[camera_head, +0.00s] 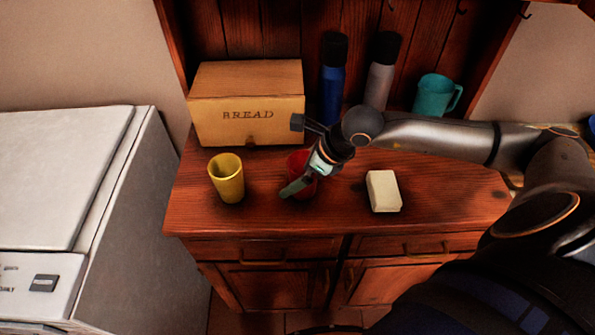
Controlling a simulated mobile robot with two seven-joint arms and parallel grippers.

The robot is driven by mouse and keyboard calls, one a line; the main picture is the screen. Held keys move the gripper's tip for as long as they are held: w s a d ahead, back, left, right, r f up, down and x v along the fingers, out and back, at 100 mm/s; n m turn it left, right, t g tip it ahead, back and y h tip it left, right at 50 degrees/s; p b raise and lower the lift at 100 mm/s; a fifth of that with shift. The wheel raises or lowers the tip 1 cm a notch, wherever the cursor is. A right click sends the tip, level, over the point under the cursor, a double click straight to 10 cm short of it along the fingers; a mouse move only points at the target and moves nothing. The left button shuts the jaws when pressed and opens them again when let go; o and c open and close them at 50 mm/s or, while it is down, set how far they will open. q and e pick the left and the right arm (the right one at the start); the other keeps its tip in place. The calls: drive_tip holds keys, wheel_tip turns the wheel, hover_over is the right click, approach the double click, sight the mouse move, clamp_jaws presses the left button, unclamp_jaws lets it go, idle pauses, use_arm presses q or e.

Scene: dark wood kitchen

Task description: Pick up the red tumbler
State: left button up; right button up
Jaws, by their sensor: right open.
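The red tumbler (296,160) stands on the wooden sideboard, right of the yellow tumbler. The gripper's jaws are open, with a greenish finger pointing down and left. I cannot tell whether a finger touches the tumbler. My left gripper is not in view.
A yellow tumbler (228,180) stands close on the left. A cream block (383,191) lies to the right. Behind are a bread box (245,105), a blue bottle (332,85), a grey bottle (380,75) and a teal mug (434,96). The sideboard's front strip (300,222) is clear.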

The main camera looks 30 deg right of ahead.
drive_tip(key=shift+s+a, duration=0.1)
drive_tip(key=shift+c, duration=0.7)
drive_tip(key=c, duration=1)
